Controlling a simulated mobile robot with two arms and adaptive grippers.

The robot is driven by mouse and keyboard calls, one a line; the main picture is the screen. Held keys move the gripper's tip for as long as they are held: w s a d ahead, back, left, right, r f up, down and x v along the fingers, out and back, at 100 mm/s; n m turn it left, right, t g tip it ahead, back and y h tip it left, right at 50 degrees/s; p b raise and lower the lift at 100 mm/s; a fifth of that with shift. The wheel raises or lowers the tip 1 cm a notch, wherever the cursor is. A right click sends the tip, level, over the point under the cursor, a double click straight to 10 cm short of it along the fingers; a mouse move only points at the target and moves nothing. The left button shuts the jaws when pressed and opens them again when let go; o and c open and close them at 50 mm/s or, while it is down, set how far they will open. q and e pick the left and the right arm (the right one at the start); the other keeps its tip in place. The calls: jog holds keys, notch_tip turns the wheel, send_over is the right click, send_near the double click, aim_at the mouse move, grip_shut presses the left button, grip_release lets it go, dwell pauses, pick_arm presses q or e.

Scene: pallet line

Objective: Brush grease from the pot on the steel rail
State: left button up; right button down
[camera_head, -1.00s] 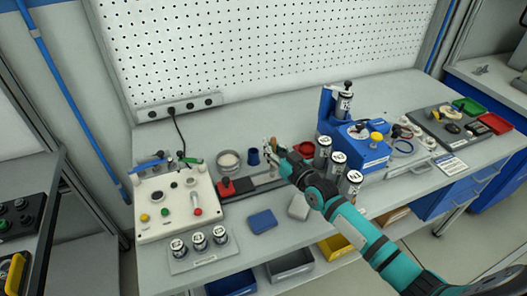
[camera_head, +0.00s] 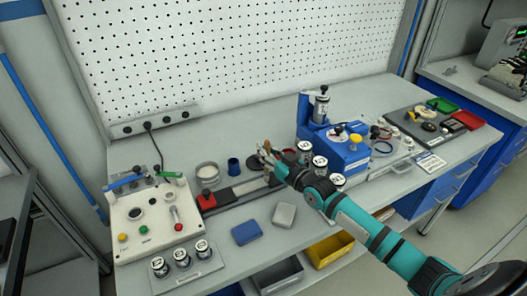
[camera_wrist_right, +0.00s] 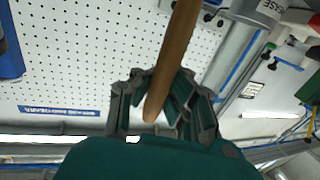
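My right gripper (camera_head: 266,154) reaches in from the right, over the back part of the bench. In the right wrist view its fingers (camera_wrist_right: 165,98) are closed around a wooden brush handle (camera_wrist_right: 176,50); the bristles are out of sight. The steel rail (camera_head: 250,187) lies on the bench just below and left of the gripper, with a red block (camera_head: 206,201) at its left end. The round grease pot (camera_head: 207,173), with pale contents, stands behind the rail, left of the gripper. A grey pot with a partly visible grease label (camera_wrist_right: 262,12) shows in the wrist view. My left gripper is out of view.
A blue cup (camera_head: 234,166) stands between pot and gripper. A control box (camera_head: 150,221) is at left. Blue (camera_head: 246,233) and grey (camera_head: 284,215) pads lie in front. Labelled cylinders (camera_head: 320,163) and a blue fixture (camera_head: 345,152) stand close on the right.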

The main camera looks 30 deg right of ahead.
jog(key=a+p, duration=0.5)
jog(key=a, duration=0.6)
jog(key=shift+s+a, duration=0.15)
jog(key=shift+a, duration=0.25)
dwell(0.4)
jog(key=shift+p, duration=0.35)
notch_tip(320, 180, up, 6)
jog(key=p, duration=0.5)
jog(key=shift+p, duration=0.3)
